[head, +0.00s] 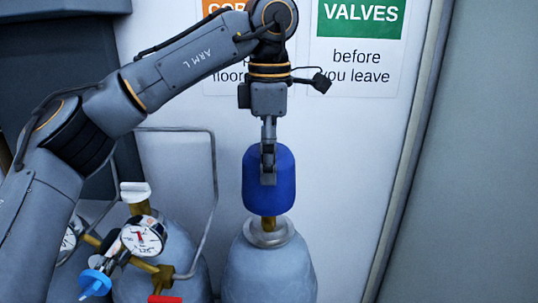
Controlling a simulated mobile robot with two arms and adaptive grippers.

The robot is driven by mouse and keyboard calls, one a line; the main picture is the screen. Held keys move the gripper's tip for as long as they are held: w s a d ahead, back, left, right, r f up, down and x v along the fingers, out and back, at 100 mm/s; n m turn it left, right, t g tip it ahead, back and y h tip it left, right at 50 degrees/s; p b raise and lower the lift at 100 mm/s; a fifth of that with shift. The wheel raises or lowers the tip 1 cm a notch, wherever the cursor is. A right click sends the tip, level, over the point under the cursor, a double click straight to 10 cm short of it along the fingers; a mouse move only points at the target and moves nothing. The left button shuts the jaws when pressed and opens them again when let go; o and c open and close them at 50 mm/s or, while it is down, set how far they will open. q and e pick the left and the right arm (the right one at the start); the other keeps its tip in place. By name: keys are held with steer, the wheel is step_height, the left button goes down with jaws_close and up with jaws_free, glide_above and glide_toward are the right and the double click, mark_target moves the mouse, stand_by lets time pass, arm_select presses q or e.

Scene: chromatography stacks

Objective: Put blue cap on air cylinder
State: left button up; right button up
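The blue cap (284,188) is in the middle of the head view, upright, over the top of a grey air cylinder (268,272). The cylinder's brass valve and pale neck ring (287,232) show just below the cap's lower edge, so the cap covers only the upper part of the valve. My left gripper (268,178) points straight down at the cap, with its finger against the cap's near side. The other finger is hidden, apparently by the cap. My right gripper is out of view.
To the left stand other grey cylinders with a white-topped brass valve (135,192), a pressure gauge (143,236) and a blue knob (95,283). A bent grey metal tube (214,190) rises between them and the capped cylinder. A white wall with signs (360,45) is behind.

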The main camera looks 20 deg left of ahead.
arm_select(q)
steer(key=shift+s+f+b, duration=0.1)
steer(key=shift+f+b, duration=0.3)
steer(key=shift+f, duration=0.25)
steer(key=shift+s+f+b, duration=0.15)
steer(key=shift+f+b, duration=0.2)
steer(key=shift+b, duration=0.05)
steer(key=shift+f+b, duration=0.75)
steer(key=shift+b, duration=0.1)
steer(key=shift+f+b, duration=0.3)
steer(key=shift+f, duration=0.7)
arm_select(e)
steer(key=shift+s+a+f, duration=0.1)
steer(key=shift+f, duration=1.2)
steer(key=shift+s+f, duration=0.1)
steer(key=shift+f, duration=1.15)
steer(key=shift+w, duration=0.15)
arm_select(q)
steer(key=shift+d, duration=0.1)
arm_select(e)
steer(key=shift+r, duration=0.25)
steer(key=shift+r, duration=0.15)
arm_select(q)
steer(key=shift+f, duration=0.15)
